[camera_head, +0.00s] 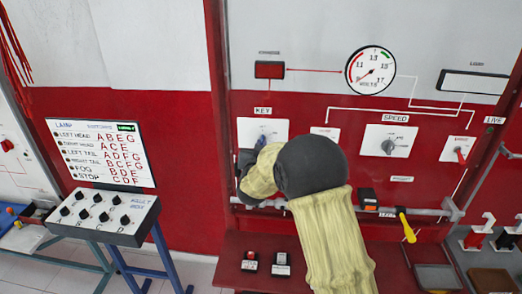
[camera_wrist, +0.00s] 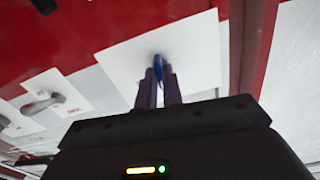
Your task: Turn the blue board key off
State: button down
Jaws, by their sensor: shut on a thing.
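The blue key (camera_wrist: 158,66) stands out from a white plate (camera_wrist: 190,50) on the red board. In the wrist view my gripper (camera_wrist: 158,80) has its two purple fingers closed around the key, one on each side. In the head view the key plate (camera_head: 249,127) sits under the KEY label, at the left of the board. My gripper (camera_head: 260,143) reaches it there, and my arm covers the lower right of the plate. The key itself is mostly hidden in the head view, and its exact angle is hard to tell.
A voltmeter dial (camera_head: 370,71) is above, with a speed knob (camera_head: 388,146) and a red switch (camera_head: 461,154) to the right. A yellow-handled lever (camera_head: 406,226) hangs lower right. A fault box (camera_head: 103,214) stands at the left on blue legs.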

jog(key=shift+f+n, duration=0.1)
jog(key=shift+n, duration=0.5)
jog(key=c, duration=1.5)
grip_release()
jog(key=shift+c, duration=0.2)
jog(key=shift+s, duration=0.1)
jog(key=s+b, duration=0.5)
jog(key=s, duration=1.2)
jog(key=shift+s+a, duration=0.15)
jog(key=shift+a, duration=0.15)
